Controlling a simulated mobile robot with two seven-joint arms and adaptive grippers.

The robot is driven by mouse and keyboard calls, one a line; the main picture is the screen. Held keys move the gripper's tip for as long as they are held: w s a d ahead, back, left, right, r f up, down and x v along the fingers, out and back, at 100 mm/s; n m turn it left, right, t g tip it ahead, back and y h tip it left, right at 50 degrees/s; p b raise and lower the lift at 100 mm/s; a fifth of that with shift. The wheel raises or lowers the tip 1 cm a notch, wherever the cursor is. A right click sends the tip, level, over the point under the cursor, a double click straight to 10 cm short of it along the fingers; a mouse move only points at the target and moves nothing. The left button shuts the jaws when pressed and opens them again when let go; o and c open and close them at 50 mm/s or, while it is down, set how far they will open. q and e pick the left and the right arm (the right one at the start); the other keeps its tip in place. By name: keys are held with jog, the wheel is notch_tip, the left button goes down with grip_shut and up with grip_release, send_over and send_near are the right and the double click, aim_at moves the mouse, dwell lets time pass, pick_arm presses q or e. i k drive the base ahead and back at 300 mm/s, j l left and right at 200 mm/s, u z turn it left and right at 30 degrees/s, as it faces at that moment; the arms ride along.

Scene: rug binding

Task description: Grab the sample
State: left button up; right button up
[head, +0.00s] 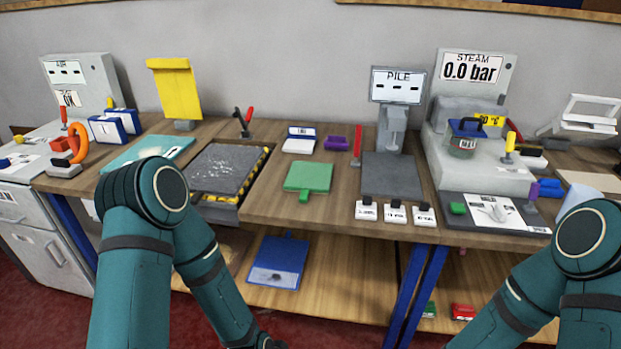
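No thing in view is labelled as the sample, and I cannot tell for sure which one it is. A dark grey square piece (390,174) lies flat on the bench in front of the PILE gauge (396,90). Another grey square piece (229,167), with pale specks on it, lies in a recess with yellow-and-black striped edging. Both my arms reach in from the bottom of the head view. My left forearm runs down past the bench front, and its end is cut off at the bottom edge. Neither gripper's fingers show.
A STEAM unit (472,140) stands at the right with a glass jar (463,139) on it. A green pad (308,177) and three small white labelled blocks (395,213) sit near the front. A blue tray (278,262) lies on the lower shelf. Bare wood (263,200) shows at the middle.

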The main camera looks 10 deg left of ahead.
aim_at(305, 177)
jog(key=i+j, duration=0.15)
jog(key=j, duration=0.2)
jog(key=i+j, duration=0.15)
jog(key=j, duration=0.2)
jog(key=i+j, duration=0.15)
jog(key=j, duration=0.2)
jog(key=i+j, duration=0.2)
jog(key=j, duration=0.15)
jog(key=j+z, duration=0.1)
jog(key=z, duration=0.3)
jog(key=j+z, duration=0.15)
jog(key=z, duration=0.2)
jog(key=j+z, duration=0.15)
jog(key=z, duration=0.25)
jog(key=i+j, duration=0.05)
